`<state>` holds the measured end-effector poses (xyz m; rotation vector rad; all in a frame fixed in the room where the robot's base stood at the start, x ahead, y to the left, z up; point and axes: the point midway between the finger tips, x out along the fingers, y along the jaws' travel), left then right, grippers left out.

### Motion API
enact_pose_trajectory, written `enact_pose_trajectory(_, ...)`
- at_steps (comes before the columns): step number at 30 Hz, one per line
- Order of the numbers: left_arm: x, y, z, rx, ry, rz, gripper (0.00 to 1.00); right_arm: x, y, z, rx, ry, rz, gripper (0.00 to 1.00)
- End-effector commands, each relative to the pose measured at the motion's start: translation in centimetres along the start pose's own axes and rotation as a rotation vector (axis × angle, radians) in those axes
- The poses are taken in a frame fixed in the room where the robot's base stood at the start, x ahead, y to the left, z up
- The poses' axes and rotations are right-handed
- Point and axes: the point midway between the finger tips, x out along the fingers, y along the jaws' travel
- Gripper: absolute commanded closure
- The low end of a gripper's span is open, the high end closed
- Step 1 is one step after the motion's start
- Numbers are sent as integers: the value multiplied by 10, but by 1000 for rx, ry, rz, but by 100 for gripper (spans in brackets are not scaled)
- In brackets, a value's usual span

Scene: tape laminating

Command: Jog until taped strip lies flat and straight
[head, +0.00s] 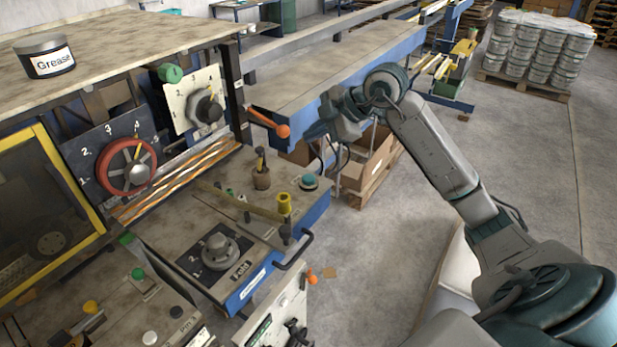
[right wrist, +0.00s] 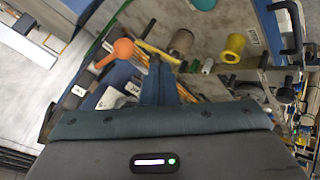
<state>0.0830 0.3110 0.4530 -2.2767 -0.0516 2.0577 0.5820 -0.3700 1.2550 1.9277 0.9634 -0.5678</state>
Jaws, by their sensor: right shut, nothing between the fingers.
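Orange and striped strips (head: 182,178) run diagonally along the machine front, under the dial panels. Whether they lie flat and straight is too fine to tell. A lever with an orange ball knob (head: 283,131) sticks out from the machine's right post; the knob also shows in the right wrist view (right wrist: 123,47). My right gripper (head: 314,132) is shut and empty, just right of the knob with a small gap. In the right wrist view its closed fingers (right wrist: 158,72) point toward the machine, right of the knob. My left gripper is not in view.
A red handwheel (head: 128,168) and a black knob on a white panel (head: 207,108) face the bench. A cardboard box (head: 365,160) stands behind my gripper.

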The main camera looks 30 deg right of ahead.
Motion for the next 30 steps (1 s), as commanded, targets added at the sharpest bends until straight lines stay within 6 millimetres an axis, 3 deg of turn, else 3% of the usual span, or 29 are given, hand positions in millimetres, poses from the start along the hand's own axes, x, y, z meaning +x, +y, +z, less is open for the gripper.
enact_pose_trajectory(15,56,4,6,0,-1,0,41,46,-34,34,0,0,-1,100)
enact_pose_trajectory(21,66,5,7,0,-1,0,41,58,-42,42,-1,1,0,100)
enact_pose_trajectory(30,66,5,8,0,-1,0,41,60,-43,43,-1,1,0,100)
